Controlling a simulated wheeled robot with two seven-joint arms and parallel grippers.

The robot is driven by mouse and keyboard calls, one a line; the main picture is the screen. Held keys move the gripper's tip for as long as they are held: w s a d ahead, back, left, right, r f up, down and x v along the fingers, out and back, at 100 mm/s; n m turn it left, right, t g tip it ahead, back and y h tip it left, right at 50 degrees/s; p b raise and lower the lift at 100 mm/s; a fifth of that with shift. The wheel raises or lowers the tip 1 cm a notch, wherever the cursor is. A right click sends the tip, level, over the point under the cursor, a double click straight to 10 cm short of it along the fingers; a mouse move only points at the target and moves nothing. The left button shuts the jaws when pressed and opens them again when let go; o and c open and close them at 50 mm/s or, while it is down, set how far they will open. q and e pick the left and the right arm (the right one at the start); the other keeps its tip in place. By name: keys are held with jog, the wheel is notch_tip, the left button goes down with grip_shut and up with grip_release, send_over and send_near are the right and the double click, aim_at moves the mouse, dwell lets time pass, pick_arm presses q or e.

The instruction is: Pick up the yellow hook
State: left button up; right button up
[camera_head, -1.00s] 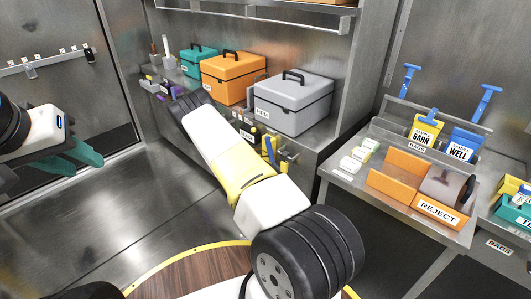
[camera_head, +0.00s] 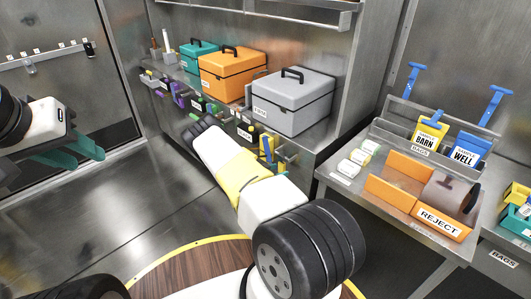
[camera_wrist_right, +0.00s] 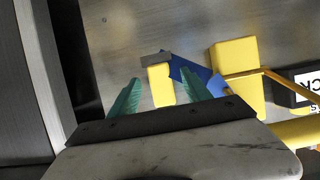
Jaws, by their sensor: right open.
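In the right wrist view, a yellow piece (camera_wrist_right: 160,86) with a grey top lies between the teal fingers of my right gripper (camera_wrist_right: 158,92), which is open. I cannot tell whether they touch it. A larger yellow block (camera_wrist_right: 236,72) with a thin yellow rod is to its right, and a blue piece (camera_wrist_right: 188,70) is between them. I cannot tell which yellow piece is the hook. In the head view, yellow and blue pieces (camera_head: 266,148) show on the counter front beside my right arm; the right gripper is hidden there. My left gripper (camera_head: 82,152) is at the left, away from the counter.
Grey (camera_head: 292,102), orange (camera_head: 228,78) and teal (camera_head: 196,58) boxes stand on the counter above a row of small coloured pieces. The side table at right holds an orange REJECT tray (camera_head: 440,222) and bag holders. The floor at left is clear.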

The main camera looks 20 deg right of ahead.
jog(key=shift+x, duration=1.45)
grip_shut()
